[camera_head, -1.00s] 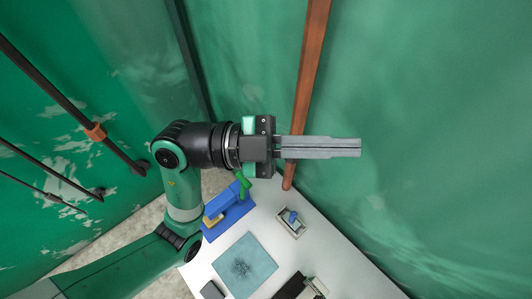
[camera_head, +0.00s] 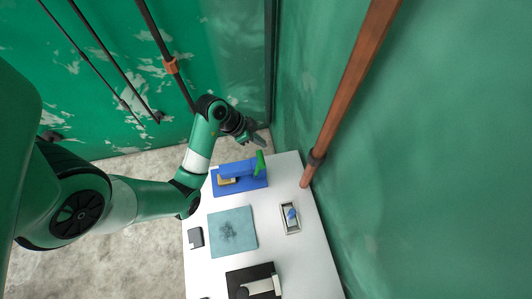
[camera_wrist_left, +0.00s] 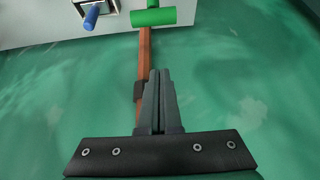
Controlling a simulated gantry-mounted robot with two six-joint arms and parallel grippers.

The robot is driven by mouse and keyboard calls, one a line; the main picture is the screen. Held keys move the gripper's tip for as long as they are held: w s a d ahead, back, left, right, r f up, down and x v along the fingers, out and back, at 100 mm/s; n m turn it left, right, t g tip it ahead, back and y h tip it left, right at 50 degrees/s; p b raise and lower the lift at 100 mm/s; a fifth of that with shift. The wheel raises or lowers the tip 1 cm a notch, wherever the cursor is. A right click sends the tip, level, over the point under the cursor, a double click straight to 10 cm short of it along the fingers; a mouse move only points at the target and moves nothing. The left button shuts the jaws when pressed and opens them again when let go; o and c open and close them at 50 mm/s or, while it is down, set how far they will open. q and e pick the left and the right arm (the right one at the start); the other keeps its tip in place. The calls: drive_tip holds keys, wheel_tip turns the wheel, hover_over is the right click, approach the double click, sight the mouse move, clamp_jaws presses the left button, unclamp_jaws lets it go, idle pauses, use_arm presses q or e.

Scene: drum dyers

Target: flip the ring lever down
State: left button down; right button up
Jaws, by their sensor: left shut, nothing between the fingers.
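My left gripper (camera_head: 257,139) is shut and empty, just beyond the far edge of the white table; its closed fingers also show in the left wrist view (camera_wrist_left: 160,75). Near it on the table stands a blue fixture (camera_head: 226,187) with an upright green handle (camera_head: 260,163). The green handle shows as a cylinder in the left wrist view (camera_wrist_left: 153,17), apart from the fingertips. A small framed box (camera_head: 290,226) holds a tilted blue lever (camera_head: 292,213), which also shows in the left wrist view (camera_wrist_left: 92,16). I cannot tell which part is the ring lever.
The white table (camera_head: 312,263) also bears a teal square mat (camera_head: 220,231), a small dark grey block (camera_head: 195,237) and a black device (camera_head: 258,271) with a pale bar. A rusty vertical pipe (camera_head: 345,95) runs along the green wall at the table's right edge.

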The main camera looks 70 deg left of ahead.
use_arm(q)
wheel_tip(320, 180, down, 9)
drive_tip(key=w, duration=0.1)
drive_tip(key=shift+f, duration=0.2)
idle(0.5)
drive_tip(key=shift+w+d, duration=0.1)
drive_tip(key=shift+w, duration=0.05)
